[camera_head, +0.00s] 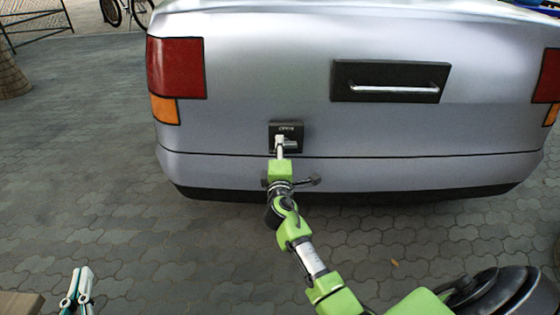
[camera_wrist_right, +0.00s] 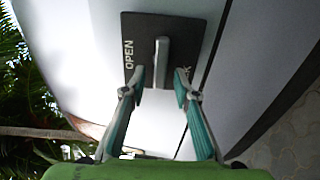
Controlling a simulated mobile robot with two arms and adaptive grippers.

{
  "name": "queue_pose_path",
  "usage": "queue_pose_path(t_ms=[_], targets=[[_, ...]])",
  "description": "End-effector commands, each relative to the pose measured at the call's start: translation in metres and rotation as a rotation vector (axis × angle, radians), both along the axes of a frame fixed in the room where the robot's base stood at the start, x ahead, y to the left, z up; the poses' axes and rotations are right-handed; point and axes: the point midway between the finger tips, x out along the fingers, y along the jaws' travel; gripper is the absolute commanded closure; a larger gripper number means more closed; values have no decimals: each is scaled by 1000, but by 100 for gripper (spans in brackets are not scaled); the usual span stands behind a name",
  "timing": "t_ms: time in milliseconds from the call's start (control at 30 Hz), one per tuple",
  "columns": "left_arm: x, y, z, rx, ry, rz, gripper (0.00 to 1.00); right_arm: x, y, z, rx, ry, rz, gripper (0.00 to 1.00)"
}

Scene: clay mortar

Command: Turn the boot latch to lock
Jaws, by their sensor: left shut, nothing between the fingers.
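The boot latch (camera_head: 286,128) is a dark square plate on the silver car's rear, left of centre. In the right wrist view the plate (camera_wrist_right: 195,28) reads OPEN on its left side, and a letter like K shows at right, the rest hidden by a finger. Its grey bar handle (camera_wrist_right: 162,60) stands upright in that picture. My right gripper (camera_wrist_right: 160,75) is open, one finger on each side of the handle, with visible gaps; whether it touches cannot be told. In the head view this gripper (camera_head: 281,147) is at the latch. My left gripper (camera_head: 82,270) is shut and empty, low at left, far from the latch.
A dark panel with a chrome handle (camera_head: 395,88) is right of the latch. The bumper (camera_head: 370,172) runs below it. Open grey paving (camera_head: 80,140) lies left and in front. A bicycle (camera_head: 125,12) and a railing (camera_head: 35,22) are far back.

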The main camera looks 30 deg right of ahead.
Motion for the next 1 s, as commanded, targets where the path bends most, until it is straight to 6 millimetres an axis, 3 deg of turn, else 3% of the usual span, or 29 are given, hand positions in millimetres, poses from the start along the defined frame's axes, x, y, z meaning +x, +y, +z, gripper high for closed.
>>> queue_pose_path(t_ms=[200, 433, 633, 1000], targets=[[0, 0, 0, 0, 0, -1, 100, -42, 26, -1, 3, 2, 2, 72], [0, 0, 0, 0, 0, -1, 100, -75, 47, -1, 2, 1, 1, 72], [0, 0, 0, 0, 0, -1, 100, -86, 53, 0, -1, 1, 1, 72], [0, -1, 0, 0, 0, -1, 100, -86, 53, 0, -1, 1, 1, 72]])
